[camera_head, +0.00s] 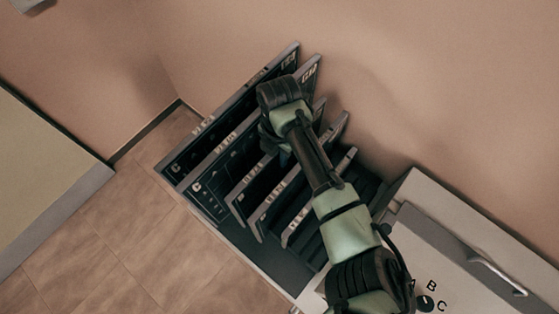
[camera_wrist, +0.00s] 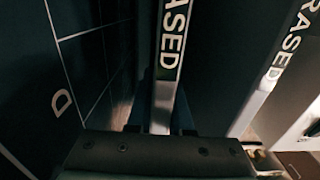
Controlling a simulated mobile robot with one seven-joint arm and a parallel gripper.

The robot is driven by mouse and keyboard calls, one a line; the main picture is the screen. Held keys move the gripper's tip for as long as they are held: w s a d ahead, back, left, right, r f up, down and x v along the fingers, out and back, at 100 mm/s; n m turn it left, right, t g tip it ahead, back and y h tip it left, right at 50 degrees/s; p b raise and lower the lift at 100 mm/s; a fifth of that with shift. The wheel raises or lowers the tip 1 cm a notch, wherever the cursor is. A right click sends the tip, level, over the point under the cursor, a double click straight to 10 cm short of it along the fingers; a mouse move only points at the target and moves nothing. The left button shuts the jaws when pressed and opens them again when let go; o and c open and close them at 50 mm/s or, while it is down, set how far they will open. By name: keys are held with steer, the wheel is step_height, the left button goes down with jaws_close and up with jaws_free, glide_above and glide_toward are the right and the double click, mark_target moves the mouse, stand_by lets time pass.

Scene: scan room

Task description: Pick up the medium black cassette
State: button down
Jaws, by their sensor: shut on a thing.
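Several black cassettes with grey edges stand upright, side by side, in a rack (camera_head: 272,262) in the head view. The two at the left, a far one (camera_head: 185,165) and the one beside it (camera_head: 207,190), are larger than a middle-sized one (camera_head: 247,193) to their right. My gripper (camera_head: 277,148) reaches down among them, its fingertips mostly hidden by my arm. In the wrist view my gripper (camera_wrist: 162,130) is shut on a black cassette (camera_wrist: 170,62), at its pale edge lettered "ERASED". I cannot tell for sure which cassette in the head view this is.
Smaller cassettes (camera_head: 300,212) stand close at the right of the rack, with empty slots beyond. Another "ERASED" edge (camera_wrist: 283,62) is close by in the wrist view. A pale cabinet (camera_head: 450,245) is at the right, a wall (camera_head: 400,70) behind, open floor (camera_head: 110,255) at the left.

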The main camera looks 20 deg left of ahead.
step_height(320, 180, up, 10)
steer(key=shift+r+b, duration=0.1)
steer(key=shift+b, duration=0.85)
step_height(320, 180, up, 9)
steer(key=p, duration=0.7)
stand_by(0.3)
